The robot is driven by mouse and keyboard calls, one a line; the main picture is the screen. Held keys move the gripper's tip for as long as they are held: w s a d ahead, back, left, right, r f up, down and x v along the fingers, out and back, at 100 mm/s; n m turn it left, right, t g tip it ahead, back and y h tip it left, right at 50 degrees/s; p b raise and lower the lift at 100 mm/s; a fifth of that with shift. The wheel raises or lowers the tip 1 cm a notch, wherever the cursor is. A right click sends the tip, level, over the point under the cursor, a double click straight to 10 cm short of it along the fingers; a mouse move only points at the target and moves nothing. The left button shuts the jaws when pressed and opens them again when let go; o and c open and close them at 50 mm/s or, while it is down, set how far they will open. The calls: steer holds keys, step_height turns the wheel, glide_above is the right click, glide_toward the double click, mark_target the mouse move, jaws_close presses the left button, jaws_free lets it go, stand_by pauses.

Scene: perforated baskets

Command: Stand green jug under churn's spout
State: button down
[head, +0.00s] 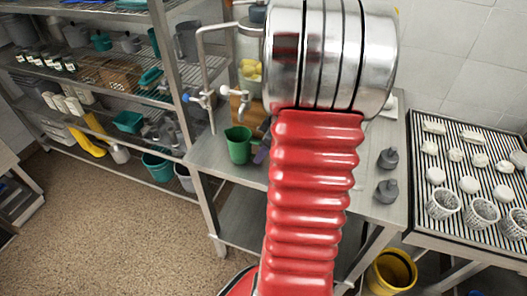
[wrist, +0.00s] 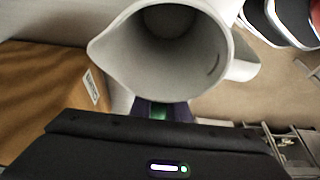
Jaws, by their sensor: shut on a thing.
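The green jug (head: 238,146) stands upright, or nearly so, at the left part of the steel table (head: 206,152). My gripper's purple fingers (head: 262,153) are at the jug's right side, shut on it. In the wrist view, the fingers (wrist: 160,110) show with a bit of green between them. Left of and above the jug are a bent pipe and tap (head: 207,98).
A wooden block (head: 240,108) is behind the jug, and also at left in the wrist view (wrist: 45,100). Two dark grey bottles (head: 387,175) stand at the table's right. A ribbed rack (head: 473,130) holds white cups. Loaded shelves (head: 110,80) are at left.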

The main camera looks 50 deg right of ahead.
steer(key=c, duration=1.7)
jaws_free()
steer(key=shift+r, duration=0.1)
steer(key=v, duration=1.2)
steer(key=shift+a, duration=0.1)
